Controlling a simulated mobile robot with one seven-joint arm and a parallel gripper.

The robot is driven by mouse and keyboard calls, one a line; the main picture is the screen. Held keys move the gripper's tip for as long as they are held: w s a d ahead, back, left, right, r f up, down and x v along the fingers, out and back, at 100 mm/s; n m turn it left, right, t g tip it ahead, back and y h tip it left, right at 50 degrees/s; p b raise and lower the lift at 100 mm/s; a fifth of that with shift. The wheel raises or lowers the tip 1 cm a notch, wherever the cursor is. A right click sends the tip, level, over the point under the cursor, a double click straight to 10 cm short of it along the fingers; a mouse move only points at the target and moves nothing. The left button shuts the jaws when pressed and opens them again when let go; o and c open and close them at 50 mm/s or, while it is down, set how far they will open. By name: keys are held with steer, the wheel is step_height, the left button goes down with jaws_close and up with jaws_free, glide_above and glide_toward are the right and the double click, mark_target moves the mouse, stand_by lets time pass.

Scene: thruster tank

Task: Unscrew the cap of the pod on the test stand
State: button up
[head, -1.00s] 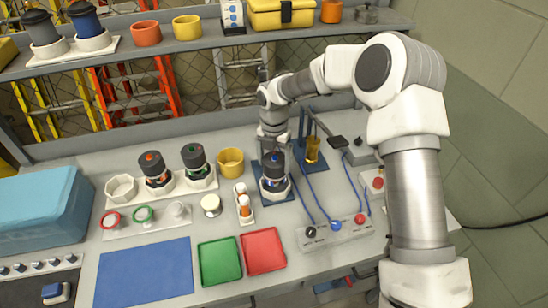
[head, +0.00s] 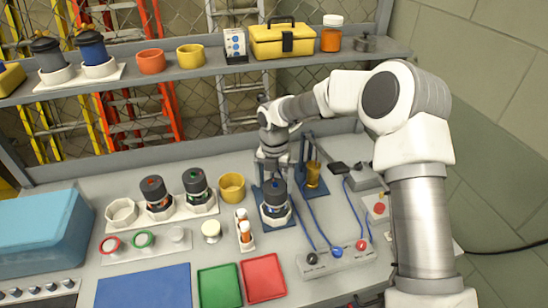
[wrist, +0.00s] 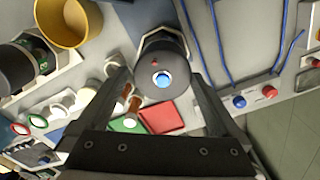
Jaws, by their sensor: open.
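The pod (head: 274,211) stands upright in a white holder on the blue test stand (head: 287,226). Its dark cap (head: 275,190) has a blue centre, which also shows in the wrist view (wrist: 162,79) beside a small red mark. My gripper (head: 272,172) is open and points down just above the cap. In the wrist view its two fingers (wrist: 162,82) lie left and right of the cap, with a gap on each side. Whether the fingertips reach down to the cap's height cannot be told.
Two more dark-capped pods (head: 157,198) stand in a white rack to the left, near a yellow cup (head: 231,187). An amber cylinder (head: 312,174) stands close to the right. Blue cables run to a connector box (head: 337,262). Green (head: 219,287) and red trays (head: 263,278) lie in front.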

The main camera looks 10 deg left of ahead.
mark_target(275, 184)
step_height(275, 184, up, 15)
step_height(275, 184, down, 18)
steer(key=m+b, duration=0.6)
steer(key=m, duration=0.9)
steer(key=shift+d+m, duration=0.15)
steer(key=shift+m, duration=0.25)
steer(key=shift+r, duration=0.1)
steer(key=c, duration=1)
steer(key=o, duration=0.7)
steer(key=c, duration=0.7)
steer(key=shift+o, duration=0.2)
